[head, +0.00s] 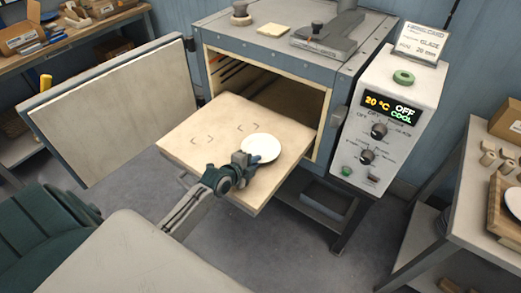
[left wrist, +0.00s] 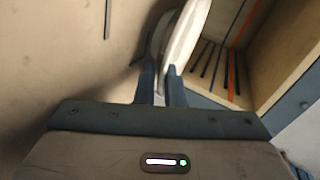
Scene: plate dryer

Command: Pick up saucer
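The white saucer (head: 262,147) is at the right front of the pulled-out shelf (head: 205,135) of the dryer. My left gripper (head: 247,158) is at the saucer's near left edge. In the left wrist view the saucer (left wrist: 187,38) shows almost edge-on, with its rim between the two narrowly spaced fingers of my left gripper (left wrist: 160,82). The fingers look shut on the rim. I cannot tell whether the saucer touches the shelf or is slightly above it. My right gripper is not in view.
The dryer door (head: 115,105) stands wide open at the left. The control panel (head: 387,125) reads 20 °C, OFF and COOL. A side table (head: 490,140) with small parts stands at the right. A workbench (head: 85,40) is at the back left. The shelf's left part is bare apart from corner marks.

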